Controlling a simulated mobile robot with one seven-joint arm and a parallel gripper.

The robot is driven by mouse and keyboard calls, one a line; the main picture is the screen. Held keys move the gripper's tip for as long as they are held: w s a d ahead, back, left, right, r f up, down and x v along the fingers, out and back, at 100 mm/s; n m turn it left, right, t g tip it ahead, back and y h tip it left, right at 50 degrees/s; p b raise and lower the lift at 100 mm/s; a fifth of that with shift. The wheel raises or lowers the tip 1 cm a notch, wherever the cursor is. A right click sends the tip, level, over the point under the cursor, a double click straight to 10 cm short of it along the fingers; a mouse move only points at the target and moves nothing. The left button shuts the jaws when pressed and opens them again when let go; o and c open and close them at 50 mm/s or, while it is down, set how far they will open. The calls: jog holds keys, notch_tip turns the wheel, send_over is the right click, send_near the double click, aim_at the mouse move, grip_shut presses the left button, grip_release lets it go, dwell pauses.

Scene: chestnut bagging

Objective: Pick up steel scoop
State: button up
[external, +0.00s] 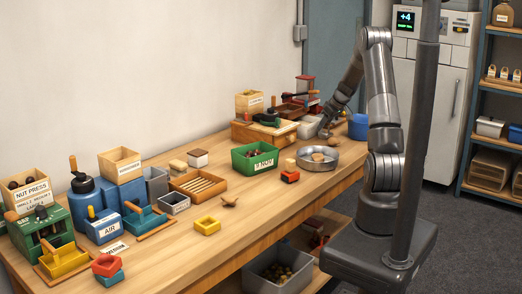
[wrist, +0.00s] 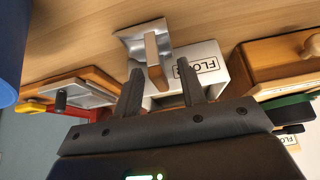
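The steel scoop (wrist: 131,44) shows in the wrist view, with a shiny silver pan and a tan wooden handle (wrist: 152,48). It is at the wooden table, beside a white box (wrist: 207,64) with a partly hidden label reading "FLO". My gripper (wrist: 159,66) is open, with a finger on each side of the handle's line. Gaps show between handle and fingers; I cannot tell if the handle is at fingertip depth. In the external view my gripper (external: 325,131) is low at the table's far end, and I cannot make out the scoop clearly there.
A round metal pan (external: 331,162), a green "NOV" bin (external: 241,164) and a wooden drawer box (external: 250,133) stand near my gripper. A blue container (external: 358,127) is to its right. Bare tabletop (external: 200,250) lies along the front.

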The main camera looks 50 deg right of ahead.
grip_shut()
dwell(0.3)
jog(key=shift+r, duration=0.15)
